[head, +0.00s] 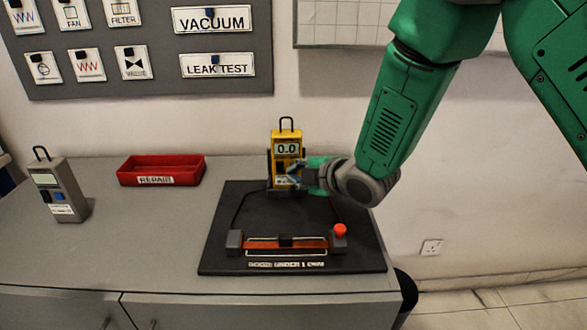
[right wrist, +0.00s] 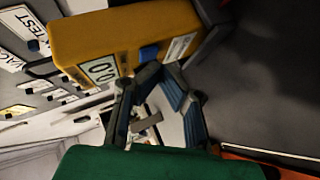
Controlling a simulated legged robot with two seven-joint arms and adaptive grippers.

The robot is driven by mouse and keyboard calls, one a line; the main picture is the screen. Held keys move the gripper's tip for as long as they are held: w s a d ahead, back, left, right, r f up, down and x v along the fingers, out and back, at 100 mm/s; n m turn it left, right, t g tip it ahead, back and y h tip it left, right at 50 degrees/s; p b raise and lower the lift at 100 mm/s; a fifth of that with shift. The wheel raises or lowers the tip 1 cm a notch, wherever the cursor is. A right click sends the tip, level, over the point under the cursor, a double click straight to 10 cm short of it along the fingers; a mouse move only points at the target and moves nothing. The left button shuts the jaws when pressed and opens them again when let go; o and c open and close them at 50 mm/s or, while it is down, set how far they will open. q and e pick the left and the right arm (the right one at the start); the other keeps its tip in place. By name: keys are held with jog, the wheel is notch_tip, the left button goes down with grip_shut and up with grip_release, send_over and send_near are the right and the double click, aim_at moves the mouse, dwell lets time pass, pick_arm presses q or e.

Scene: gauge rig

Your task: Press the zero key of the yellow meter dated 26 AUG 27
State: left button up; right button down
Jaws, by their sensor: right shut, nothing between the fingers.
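The yellow meter (head: 286,137) stands upright in a dark holder at the back of a black board, its display reading 0.0. In the right wrist view the yellow meter (right wrist: 90,42) appears turned on its side, with a blue key (right wrist: 149,53) and a white label (right wrist: 180,46) whose date I cannot read. My right gripper (head: 294,179) is shut and empty, with its fingertips just in front of the meter's lower face, partly hiding it. In the right wrist view the fingertips (right wrist: 160,73) are close to the blue key; I cannot tell whether they touch it. My left gripper is not in view.
A grey meter (head: 60,190) stands at the left of the cabinet top. A red REPAIR tray (head: 160,172) lies behind. On the black board (head: 215,255) are an orange bar fixture (head: 262,244) and a red knob (head: 340,230). A sign panel (head: 150,60) hangs on the wall.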

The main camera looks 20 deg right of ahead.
jog(key=shift+s+a, duration=0.15)
jog(key=shift+s, duration=0.35)
jog(key=shift+s+a, duration=0.25)
jog(key=shift+s, duration=0.55)
jog(key=shift+s+a, duration=0.2)
jog(key=shift+s, duration=0.6)
jog(key=shift+s+a, duration=0.25)
jog(key=shift+s, duration=0.55)
